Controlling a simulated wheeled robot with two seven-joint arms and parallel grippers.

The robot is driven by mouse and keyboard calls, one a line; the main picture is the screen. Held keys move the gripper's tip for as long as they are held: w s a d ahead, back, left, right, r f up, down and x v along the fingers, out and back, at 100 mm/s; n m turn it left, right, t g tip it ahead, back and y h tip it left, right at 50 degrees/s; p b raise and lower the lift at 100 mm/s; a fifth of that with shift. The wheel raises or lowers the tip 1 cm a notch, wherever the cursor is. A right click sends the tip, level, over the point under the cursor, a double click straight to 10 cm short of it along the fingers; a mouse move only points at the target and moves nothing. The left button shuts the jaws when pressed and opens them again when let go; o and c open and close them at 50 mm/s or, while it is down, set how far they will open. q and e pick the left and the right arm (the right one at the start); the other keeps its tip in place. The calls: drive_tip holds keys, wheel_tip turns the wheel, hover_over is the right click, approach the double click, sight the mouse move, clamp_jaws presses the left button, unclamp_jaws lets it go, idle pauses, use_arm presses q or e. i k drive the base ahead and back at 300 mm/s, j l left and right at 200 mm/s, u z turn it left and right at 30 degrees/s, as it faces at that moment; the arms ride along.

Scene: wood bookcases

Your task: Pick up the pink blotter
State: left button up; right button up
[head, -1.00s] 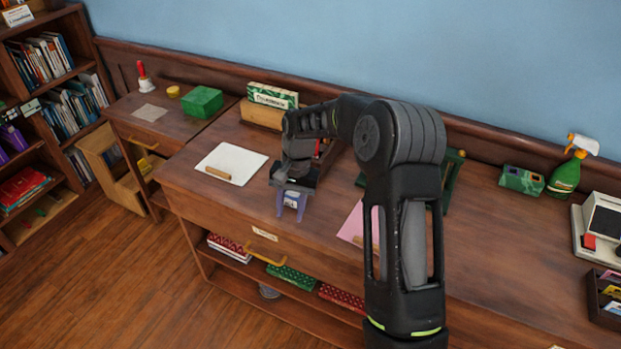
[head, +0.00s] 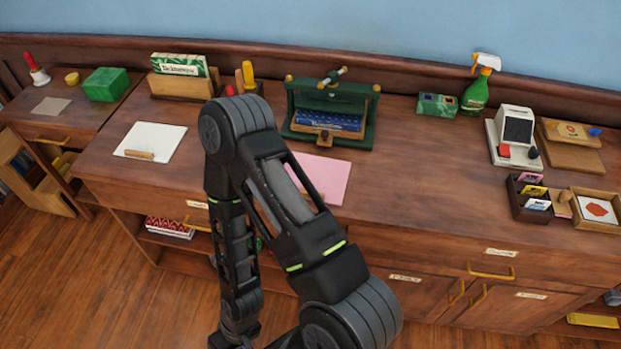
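The pink blotter (head: 328,178) lies flat on the wooden desk top, in front of the green press. My arm covers its left part, and a bit of a wooden strip on it shows beside the arm. One of my arms rises from the bottom middle, bends above the desk front and hangs down toward the floor. Its wrist runs out of the picture at the bottom edge, so its gripper fingers do not show. My other gripper is not in view either.
A white sheet (head: 158,139) with a wooden strip lies at left. The green press (head: 333,112) with a blue item stands behind the blotter. A spray bottle (head: 478,86), a card-reader-like machine (head: 514,135) and a card tray (head: 528,199) stand right. Desk right of the blotter is clear.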

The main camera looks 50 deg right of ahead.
sight(329, 177)
drive_tip(key=z, duration=1.6)
drive_tip(key=i+l, duration=0.35)
drive_tip(key=i, duration=0.2)
drive_tip(key=z, duration=2.25)
drive_tip(key=k+j, duration=0.15)
drive_tip(key=k, duration=0.3)
drive_tip(key=k+j, duration=0.2)
drive_tip(key=k, duration=0.3)
drive_tip(key=k+j+z, duration=0.1)
drive_tip(key=k, duration=0.35)
